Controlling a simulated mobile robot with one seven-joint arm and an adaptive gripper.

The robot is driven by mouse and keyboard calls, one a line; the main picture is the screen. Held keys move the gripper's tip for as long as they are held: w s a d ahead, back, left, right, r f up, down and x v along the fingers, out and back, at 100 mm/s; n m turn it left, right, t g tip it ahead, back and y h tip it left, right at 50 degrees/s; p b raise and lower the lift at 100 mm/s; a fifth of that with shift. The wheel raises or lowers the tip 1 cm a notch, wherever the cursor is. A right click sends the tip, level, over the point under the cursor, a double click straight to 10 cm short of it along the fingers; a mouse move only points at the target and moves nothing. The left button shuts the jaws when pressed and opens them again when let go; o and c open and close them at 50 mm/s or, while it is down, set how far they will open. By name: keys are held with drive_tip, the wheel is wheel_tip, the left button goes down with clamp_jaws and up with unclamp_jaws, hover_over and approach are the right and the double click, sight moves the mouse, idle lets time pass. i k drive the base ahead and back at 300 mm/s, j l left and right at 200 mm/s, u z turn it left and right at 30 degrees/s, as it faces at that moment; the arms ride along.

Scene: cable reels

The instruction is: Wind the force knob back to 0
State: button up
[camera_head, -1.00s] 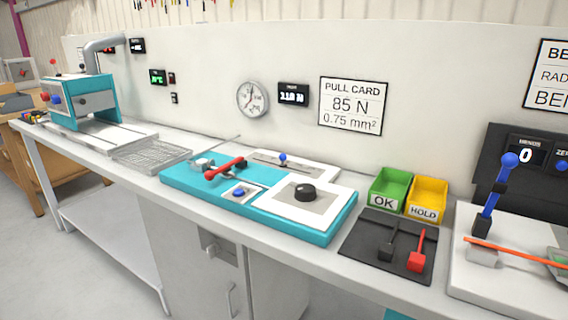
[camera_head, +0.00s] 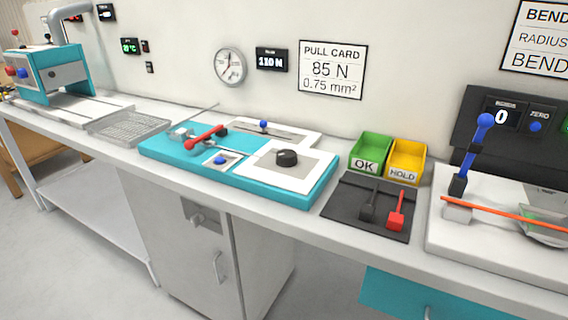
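The black round knob (camera_head: 287,158) sits on a white plate with a grey panel, on the right part of the teal pull tester (camera_head: 270,188). A small dark display (camera_head: 271,60) on the wall above reads about 110 N. A round dial gauge (camera_head: 229,66) hangs to its left. The tester also carries a red lever (camera_head: 206,137), a blue button (camera_head: 220,160) and a blue-knobbed slider (camera_head: 263,124). The knob's pointer mark is too small to read. My gripper is not in view.
A green OK bin (camera_head: 369,153) and a yellow HOLD bin (camera_head: 406,161) stand right of the tester, behind a dark mat (camera_head: 345,207) with black and red tools. A bending rig with a blue lever (camera_head: 472,152) is farther right. A wire tray (camera_head: 128,128) lies left.

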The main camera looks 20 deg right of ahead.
sight(286, 157)
drive_tip(key=i+l, duration=0.2)
drive_tip(key=l, duration=0.15)
drive_tip(key=i+l, duration=0.2)
drive_tip(key=l, duration=0.2)
drive_tip(key=i+l, duration=0.15)
drive_tip(key=l, duration=0.2)
